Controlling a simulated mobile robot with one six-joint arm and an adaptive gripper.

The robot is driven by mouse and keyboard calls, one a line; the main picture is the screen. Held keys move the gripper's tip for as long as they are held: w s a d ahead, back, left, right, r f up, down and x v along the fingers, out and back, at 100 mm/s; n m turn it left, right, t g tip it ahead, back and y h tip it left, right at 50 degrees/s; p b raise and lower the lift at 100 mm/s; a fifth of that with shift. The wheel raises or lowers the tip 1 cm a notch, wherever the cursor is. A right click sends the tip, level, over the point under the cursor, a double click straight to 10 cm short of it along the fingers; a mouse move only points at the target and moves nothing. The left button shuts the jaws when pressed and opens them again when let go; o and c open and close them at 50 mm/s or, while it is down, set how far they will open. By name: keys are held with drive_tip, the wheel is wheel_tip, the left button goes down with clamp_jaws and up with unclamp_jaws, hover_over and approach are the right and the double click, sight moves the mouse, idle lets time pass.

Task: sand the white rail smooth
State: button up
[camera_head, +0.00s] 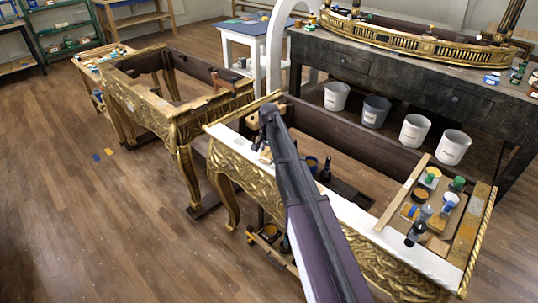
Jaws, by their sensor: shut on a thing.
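The white rail (384,238) is the pale top edge along the near side of the carved gilt console frame (250,175). It runs from the upper left down to the lower right, and my dark arm crosses in front of its middle. My gripper (260,143) is at the rail's left end, pointing down and partly hidden by my arm. It is shut on what looks like a small tan block (265,156), low at the rail. Whether the block touches the rail I cannot tell.
A board (393,219) with pots, bottles and blocks lies across the console's right end. Dark bottles stand inside the frame. A second gilt frame (150,112) stands to the left. The floor at left is mostly clear.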

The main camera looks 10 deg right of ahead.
drive_tip(key=shift+r+p, duration=2.7)
drive_tip(key=shift+r, duration=0.2)
drive_tip(key=shift+r+p, duration=1.5)
